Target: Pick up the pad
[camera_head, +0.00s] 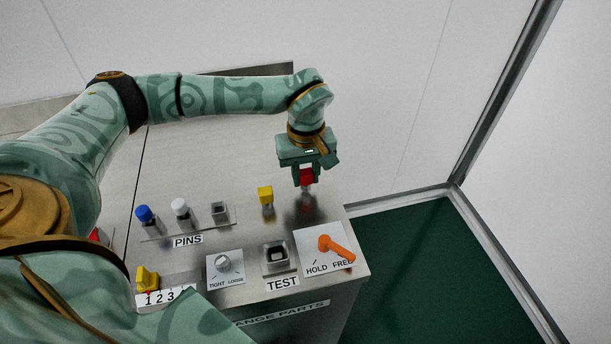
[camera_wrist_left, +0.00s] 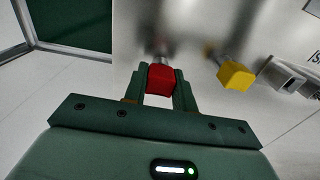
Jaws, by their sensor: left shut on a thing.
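A small red block (camera_head: 306,177) is between the fingers of my left gripper (camera_head: 304,176), near the back right of the steel bench top. In the left wrist view the red block (camera_wrist_left: 160,79) sits between the two fingertips of the left gripper (camera_wrist_left: 159,76), which is shut on it. A dark blurred shape shows on the bench just below it, and I cannot tell whether the block is clear of the surface. Nothing in view is labelled as the pad. My right gripper is not in view.
A yellow block (camera_head: 265,195) stands on a post left of the gripper. Blue (camera_head: 144,214) and white (camera_head: 179,206) pins stand by the PINS label. In front are a TEST socket (camera_head: 277,257) and an orange lever (camera_head: 336,248). The green floor (camera_head: 425,270) is clear.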

